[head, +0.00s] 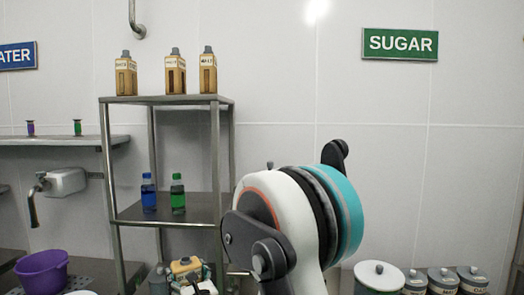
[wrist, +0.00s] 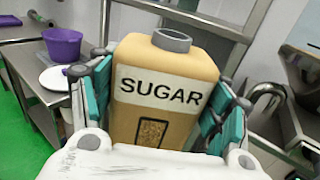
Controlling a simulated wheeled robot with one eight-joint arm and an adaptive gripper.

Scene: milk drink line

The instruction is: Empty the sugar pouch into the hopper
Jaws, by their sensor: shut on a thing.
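The sugar pouch (wrist: 160,95) is a tan container with a grey round cap ring, a white SUGAR label and a small window showing brown grains. It fills the middle of the wrist view, cap end up in the picture. My gripper (wrist: 158,100) is shut on it, with teal pads against its left and right sides. In the head view the pouch's tan top (head: 184,265) shows low, left of my large arm joint, partly hidden. I cannot make out the hopper for certain in either view.
A steel shelf (head: 165,100) holds three tan cartons and two bottles. A purple bowl (head: 42,272) stands at lower left. A white lidded pot (head: 378,280) and several grey canisters (head: 442,280) stand at lower right under the SUGAR sign (head: 400,44). A curved metal pipe (wrist: 265,92) is right of the pouch.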

